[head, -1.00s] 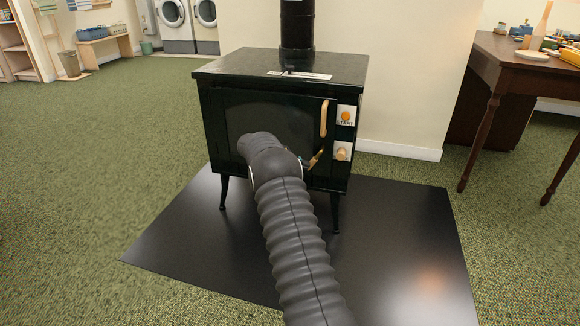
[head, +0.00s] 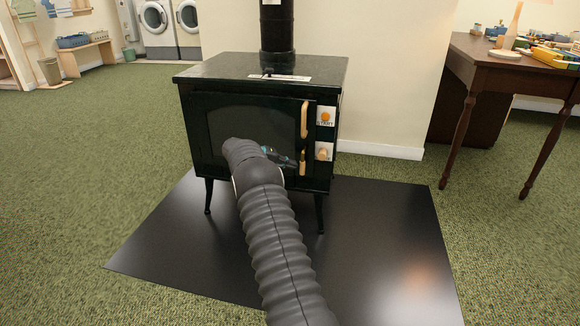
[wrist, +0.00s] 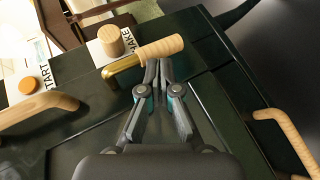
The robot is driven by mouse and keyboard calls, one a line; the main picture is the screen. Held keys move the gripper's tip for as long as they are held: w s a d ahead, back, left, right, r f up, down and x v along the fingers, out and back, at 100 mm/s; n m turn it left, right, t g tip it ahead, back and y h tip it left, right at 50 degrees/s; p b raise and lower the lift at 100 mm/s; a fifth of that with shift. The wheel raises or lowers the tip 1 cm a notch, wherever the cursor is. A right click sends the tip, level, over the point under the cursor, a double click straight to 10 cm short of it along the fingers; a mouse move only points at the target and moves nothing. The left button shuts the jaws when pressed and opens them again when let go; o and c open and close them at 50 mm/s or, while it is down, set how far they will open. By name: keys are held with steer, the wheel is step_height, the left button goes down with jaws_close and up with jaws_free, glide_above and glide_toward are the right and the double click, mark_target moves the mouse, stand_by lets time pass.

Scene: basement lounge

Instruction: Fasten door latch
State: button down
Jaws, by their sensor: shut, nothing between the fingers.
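The door latch (head: 302,162) is a brass lever with a wooden grip, low on the right side of the black stove door (head: 240,130). In the head view its grip stands about upright. In the wrist view the latch grip (wrist: 160,47) points right from its brass bend. My gripper (wrist: 158,66) is shut and empty, its fingertips right at the underside of the grip; I cannot tell if they touch. My gripper (head: 290,161) is left of the latch in the head view, partly hidden by my arm. The door looks about flush with the stove front.
The wooden door handle (head: 304,119) is above the latch. A START button (head: 326,117) and a wooden knob (head: 323,151) are to the right. The stove stands on a dark floor plate (head: 380,230). A wooden desk (head: 480,75) stands at right; green carpet is open at left.

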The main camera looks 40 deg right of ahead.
steer(key=shift+a, duration=0.15)
steer(key=w+a+r, duration=0.1)
steer(key=w+a, duration=0.1)
steer(key=a, duration=0.4)
steer(key=w+a+r, duration=0.1)
steer(key=w+a, duration=0.1)
steer(key=a, duration=0.5)
steer(key=shift+r, duration=0.3)
